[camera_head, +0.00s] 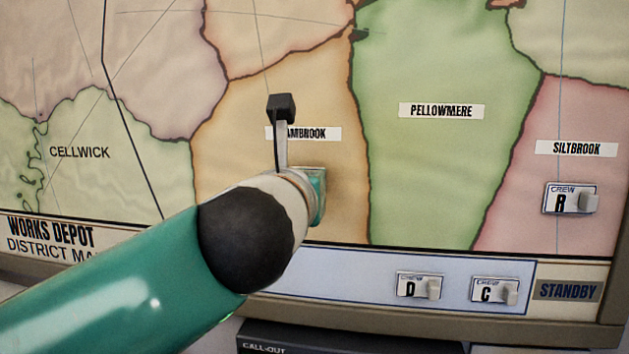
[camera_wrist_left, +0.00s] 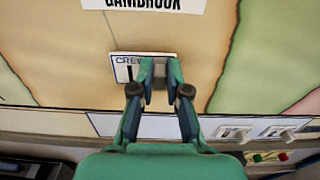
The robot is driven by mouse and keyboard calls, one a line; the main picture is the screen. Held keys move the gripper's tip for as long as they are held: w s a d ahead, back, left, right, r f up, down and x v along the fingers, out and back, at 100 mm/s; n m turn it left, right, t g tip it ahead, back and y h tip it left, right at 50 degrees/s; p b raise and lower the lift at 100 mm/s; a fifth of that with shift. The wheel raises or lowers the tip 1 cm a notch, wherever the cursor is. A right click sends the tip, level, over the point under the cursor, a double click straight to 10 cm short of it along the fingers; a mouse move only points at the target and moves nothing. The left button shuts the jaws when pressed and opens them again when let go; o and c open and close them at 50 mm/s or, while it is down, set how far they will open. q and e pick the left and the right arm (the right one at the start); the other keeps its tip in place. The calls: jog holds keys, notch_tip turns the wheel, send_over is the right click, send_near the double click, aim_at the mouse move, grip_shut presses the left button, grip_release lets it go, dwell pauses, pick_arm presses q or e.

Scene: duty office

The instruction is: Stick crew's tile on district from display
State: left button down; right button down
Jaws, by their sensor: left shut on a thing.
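My left gripper (camera_head: 318,192) is in front of the orange district (camera_head: 335,215) of the wall map. In the left wrist view its fingers (camera_wrist_left: 160,78) are shut on the knob of a white crew tile (camera_wrist_left: 124,66). The tile is at the map face below the Gambrook label (camera_wrist_left: 143,4); I cannot tell if it touches. Its letter is mostly hidden by a finger, with only a dark upright stroke showing. In the head view my arm hides the tile. My right gripper is in neither view.
Crew tile R (camera_head: 562,199) is on pink Siltbrook. Tiles D (camera_head: 410,288) and C (camera_head: 486,291) are on the pale standby strip (camera_head: 330,274). Green Pellowmere (camera_head: 440,180) is bare apart from its label. A dark call-out unit (camera_head: 300,347) is below; its display cannot be read.

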pick_arm(q)
jog(key=shift+w, duration=0.4)
dwell(0.5)
jog(key=c, duration=1.1)
grip_release()
jog(key=shift+s, duration=0.15)
